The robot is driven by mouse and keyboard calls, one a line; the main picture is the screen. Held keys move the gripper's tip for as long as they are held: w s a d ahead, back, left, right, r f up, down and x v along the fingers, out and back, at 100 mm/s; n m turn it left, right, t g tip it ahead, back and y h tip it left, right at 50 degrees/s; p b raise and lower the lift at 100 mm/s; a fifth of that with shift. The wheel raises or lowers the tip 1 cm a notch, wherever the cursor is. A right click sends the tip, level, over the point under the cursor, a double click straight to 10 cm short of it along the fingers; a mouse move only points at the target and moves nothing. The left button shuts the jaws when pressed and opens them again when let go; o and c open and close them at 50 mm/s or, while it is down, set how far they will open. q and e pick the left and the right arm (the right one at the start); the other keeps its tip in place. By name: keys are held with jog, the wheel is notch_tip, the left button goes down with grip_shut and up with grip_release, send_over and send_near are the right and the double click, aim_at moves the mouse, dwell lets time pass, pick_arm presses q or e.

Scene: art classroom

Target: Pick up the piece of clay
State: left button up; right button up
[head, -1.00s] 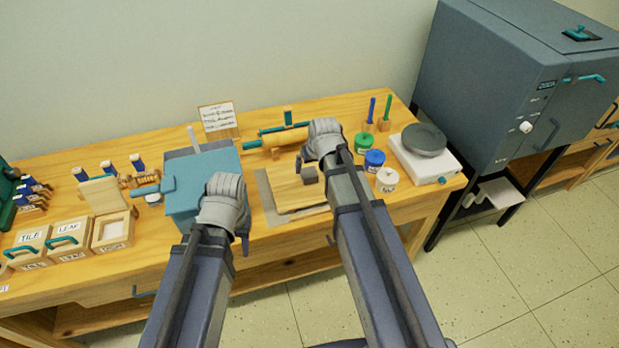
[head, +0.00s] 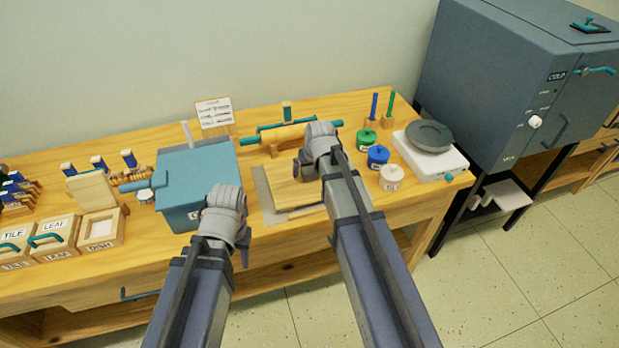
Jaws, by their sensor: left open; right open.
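No piece of clay is clearly visible now. My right gripper (head: 309,163) is over the wooden board (head: 288,190), and its wrist and arm cover part of the board. The jaws are open, but I cannot make out what lies under or between them. My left gripper (head: 238,232) is open in front of the blue box (head: 190,170), near its right front corner, and I see nothing held in it. The box's flat blue top hides its inside, and its front label is mostly covered by my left arm.
A rolling pin (head: 290,134) lies behind the board. Green (head: 366,138), blue (head: 378,157) and white (head: 391,178) jars and a scale-like device (head: 432,153) stand to the right. Labelled wooden boxes (head: 55,232) stand left. A kiln (head: 500,85) stands beyond the table (head: 350,107).

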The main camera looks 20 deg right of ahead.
grip_shut()
dwell(0.8)
